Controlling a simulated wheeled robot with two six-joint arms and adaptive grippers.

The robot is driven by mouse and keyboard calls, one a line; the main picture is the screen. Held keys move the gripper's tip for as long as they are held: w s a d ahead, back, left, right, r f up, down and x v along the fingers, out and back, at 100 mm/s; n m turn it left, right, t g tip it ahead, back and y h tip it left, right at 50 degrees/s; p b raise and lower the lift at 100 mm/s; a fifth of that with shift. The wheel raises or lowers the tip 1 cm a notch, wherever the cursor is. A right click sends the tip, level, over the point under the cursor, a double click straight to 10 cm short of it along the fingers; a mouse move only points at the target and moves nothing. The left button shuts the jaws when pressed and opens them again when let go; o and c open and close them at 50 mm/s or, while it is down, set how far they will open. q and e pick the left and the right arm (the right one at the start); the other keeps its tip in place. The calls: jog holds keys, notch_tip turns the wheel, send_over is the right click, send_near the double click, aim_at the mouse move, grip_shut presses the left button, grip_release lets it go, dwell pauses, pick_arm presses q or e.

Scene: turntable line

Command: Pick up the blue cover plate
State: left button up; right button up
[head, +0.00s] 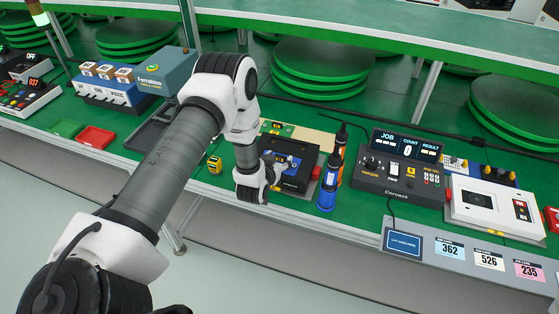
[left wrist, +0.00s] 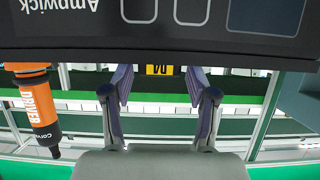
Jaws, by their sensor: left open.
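I cannot clearly make out a blue cover plate in either view. In the head view my left gripper (head: 284,163) is over the dark, box-like unit (head: 298,183) at the middle of the green bench, and its wrist hides part of that unit. A small bluish patch shows at the fingers, but I cannot tell whether it is a plate or the fingers themselves. In the left wrist view the two fingers (left wrist: 159,95) are apart with nothing clearly held between them. A yellow-labelled dark part (left wrist: 159,70) shows beyond them. My right gripper is not in view.
A blue driver (head: 327,190) and an orange driver (head: 341,155) stand just right of the unit. A control box (head: 390,180) and a white device (head: 495,210) are further right. A red tray (head: 95,137) and a yellow object (head: 215,164) lie left.

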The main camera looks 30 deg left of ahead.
pick_arm(q)
jog(key=c, duration=1)
jog(key=shift+r, duration=0.1)
